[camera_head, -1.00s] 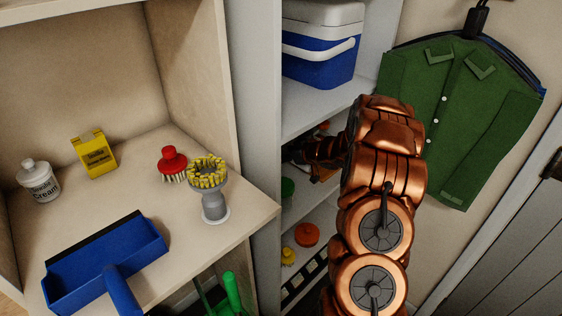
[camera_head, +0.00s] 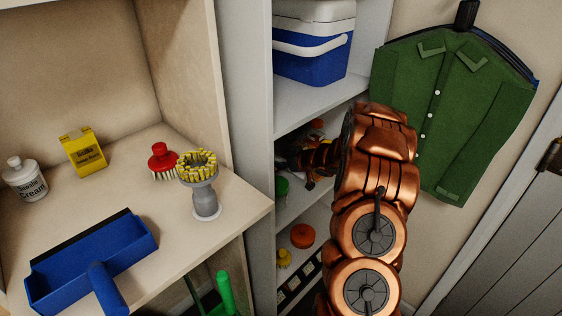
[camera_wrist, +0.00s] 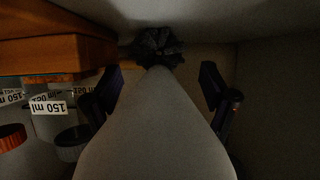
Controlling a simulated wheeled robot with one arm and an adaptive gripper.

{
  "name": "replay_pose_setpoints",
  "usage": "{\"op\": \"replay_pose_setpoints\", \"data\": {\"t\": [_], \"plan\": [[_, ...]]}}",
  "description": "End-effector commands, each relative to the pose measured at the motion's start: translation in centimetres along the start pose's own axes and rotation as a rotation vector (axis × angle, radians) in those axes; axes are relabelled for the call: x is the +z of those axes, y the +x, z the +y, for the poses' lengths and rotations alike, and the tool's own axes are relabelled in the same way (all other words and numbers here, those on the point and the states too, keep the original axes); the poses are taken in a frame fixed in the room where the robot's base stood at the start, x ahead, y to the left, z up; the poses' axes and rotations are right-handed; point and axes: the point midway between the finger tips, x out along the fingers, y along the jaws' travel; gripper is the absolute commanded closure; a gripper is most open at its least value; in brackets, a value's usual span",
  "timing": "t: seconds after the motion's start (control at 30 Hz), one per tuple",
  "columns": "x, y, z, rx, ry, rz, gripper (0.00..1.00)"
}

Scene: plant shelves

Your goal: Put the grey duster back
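In the wrist view, a dark grey tufted clump (camera_wrist: 158,46), which looks like the head of the grey duster, lies beyond my gripper (camera_wrist: 162,76). The two dark fingers stand wide apart. A pale grey tapered shape (camera_wrist: 155,125) runs between them towards the clump, with gaps visible on both sides. I cannot tell whether it is the duster's handle. In the head view, my copper arm reaches into the white shelf unit (camera_head: 318,107), at the level below the cool box. My gripper is mostly hidden there, and the duster cannot be made out.
A blue and white cool box (camera_head: 312,45) stands above my arm. A green jacket (camera_head: 450,105) hangs at right. In the wrist view, an orange block (camera_wrist: 50,55) and labelled containers (camera_wrist: 60,125) are at left.

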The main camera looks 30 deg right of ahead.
Motion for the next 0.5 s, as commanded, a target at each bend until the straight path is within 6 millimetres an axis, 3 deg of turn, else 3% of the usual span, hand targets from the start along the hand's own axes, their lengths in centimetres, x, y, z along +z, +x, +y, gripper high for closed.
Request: {"op": "replay_pose_setpoints", "data": {"t": [0.5], "plan": [[0.09,0.00,0.13,0.003,0.001,0.000,0.07]]}}
